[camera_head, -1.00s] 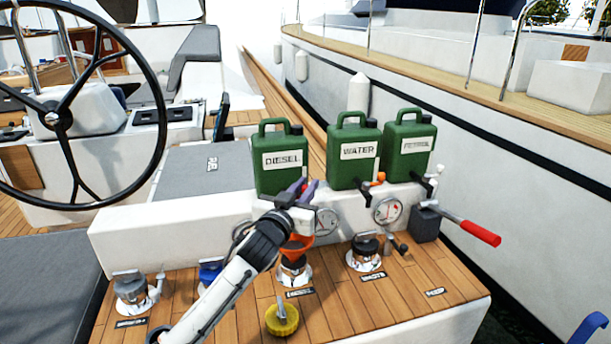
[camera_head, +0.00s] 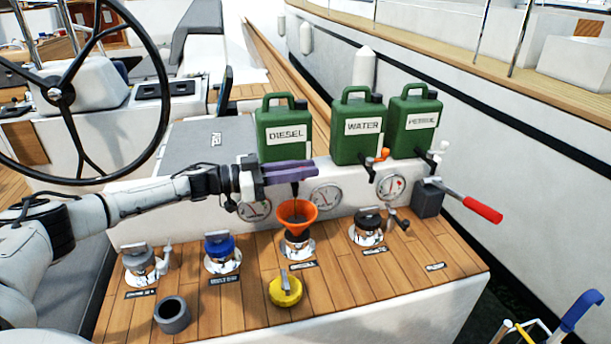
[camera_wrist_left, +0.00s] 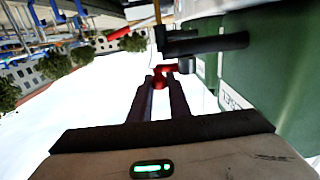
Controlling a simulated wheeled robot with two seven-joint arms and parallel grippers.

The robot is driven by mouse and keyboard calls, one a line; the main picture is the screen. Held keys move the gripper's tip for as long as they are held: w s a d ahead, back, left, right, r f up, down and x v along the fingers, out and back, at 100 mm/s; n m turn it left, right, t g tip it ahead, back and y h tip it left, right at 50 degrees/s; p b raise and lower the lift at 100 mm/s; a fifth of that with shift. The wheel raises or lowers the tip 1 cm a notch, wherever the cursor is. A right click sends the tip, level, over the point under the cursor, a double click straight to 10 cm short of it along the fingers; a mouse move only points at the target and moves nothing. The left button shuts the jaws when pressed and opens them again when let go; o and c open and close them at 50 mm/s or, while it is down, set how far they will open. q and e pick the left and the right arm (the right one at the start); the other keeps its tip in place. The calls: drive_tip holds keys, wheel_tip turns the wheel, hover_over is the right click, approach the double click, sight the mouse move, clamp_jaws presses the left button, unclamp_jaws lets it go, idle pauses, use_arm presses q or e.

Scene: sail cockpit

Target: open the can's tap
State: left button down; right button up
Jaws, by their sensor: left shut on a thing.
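The green diesel can (camera_head: 285,132) stands at the left of three cans on the white ledge. It also shows at the right of the left wrist view (camera_wrist_left: 245,60). My left gripper (camera_head: 312,172) lies level in front of the can's lower part and hides most of its tap. In the left wrist view its fingers (camera_wrist_left: 163,80) are shut on the small red tap handle (camera_wrist_left: 165,69). The dark tap body (camera_wrist_left: 205,45) sticks out beside it. An orange funnel (camera_head: 296,212) stands in a deck filler below the gripper. A thin dark piece shows between them; I cannot tell whether it is spout or liquid.
The water can (camera_head: 357,140) and petrol can (camera_head: 413,135) stand to the right with their own taps. A lever with a red grip (camera_head: 483,209) juts out at the right. A yellow cap (camera_head: 286,291) and a grey ring (camera_head: 172,315) lie on the wooden deck.

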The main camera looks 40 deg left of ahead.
use_arm(q)
drive_tip(key=m+g+h+b, duration=0.2)
drive_tip(key=shift+s+a+f+b, duration=0.15)
drive_tip(key=shift+s+b, duration=0.1)
drive_tip(key=shift+b, duration=0.05)
drive_tip(key=shift+s+m+g+h+b, duration=0.2)
drive_tip(key=shift+m+g+h+b, duration=0.4)
drive_tip(key=shift+g+h+b, duration=0.3)
drive_tip(key=c, duration=1.7)
unclamp_jaws()
drive_tip(key=shift+c, duration=0.2)
drive_tip(key=shift+o, duration=0.5)
drive_tip(key=shift+r, duration=0.25)
